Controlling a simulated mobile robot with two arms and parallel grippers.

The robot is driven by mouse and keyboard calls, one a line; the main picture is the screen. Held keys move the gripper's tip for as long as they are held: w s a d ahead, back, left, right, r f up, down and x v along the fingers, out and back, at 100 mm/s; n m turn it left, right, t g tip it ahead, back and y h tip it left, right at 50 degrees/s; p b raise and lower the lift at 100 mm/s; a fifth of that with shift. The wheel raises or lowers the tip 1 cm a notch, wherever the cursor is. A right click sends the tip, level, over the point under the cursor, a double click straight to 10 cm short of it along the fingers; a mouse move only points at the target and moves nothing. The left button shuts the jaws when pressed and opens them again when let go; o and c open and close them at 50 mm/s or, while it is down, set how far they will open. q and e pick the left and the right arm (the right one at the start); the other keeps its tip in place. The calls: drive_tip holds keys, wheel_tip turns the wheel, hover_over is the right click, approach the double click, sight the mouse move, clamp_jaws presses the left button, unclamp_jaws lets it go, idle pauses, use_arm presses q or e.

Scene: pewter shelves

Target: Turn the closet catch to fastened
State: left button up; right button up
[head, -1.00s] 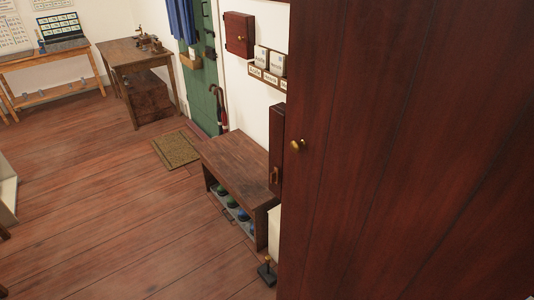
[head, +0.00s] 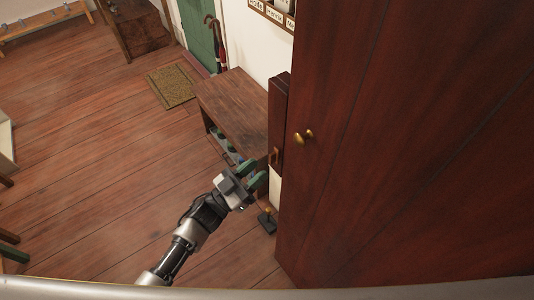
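The closet (head: 400,150) is a large dark red-brown wooden body filling the right side of the head view. A small brass fitting (head: 298,138) with two rounded ends sits near its left edge; I take it to be the catch, but its setting cannot be told. My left gripper (head: 253,173) has dark green fingers, spread apart with nothing between them. It appears below and left of the brass fitting, apart from it, in front of the bench's near end. My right gripper is not in view.
A narrow dark cabinet (head: 279,110) with a wooden handle is left of the closet. A wooden bench (head: 238,105) with shoes beneath stands beside it. A small dark-based object (head: 266,221) is on the floor near the closet. A doormat (head: 171,87) lies beyond; the floor at left is mostly clear.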

sight(270, 158)
use_arm(q)
drive_tip(key=x, duration=0.4)
drive_tip(key=shift+w+a+f+p, duration=0.1)
drive_tip(key=shift+w+a+p, duration=0.05)
drive_tip(key=shift+p, duration=0.25)
drive_tip(key=shift+c, duration=0.6)
clamp_jaws()
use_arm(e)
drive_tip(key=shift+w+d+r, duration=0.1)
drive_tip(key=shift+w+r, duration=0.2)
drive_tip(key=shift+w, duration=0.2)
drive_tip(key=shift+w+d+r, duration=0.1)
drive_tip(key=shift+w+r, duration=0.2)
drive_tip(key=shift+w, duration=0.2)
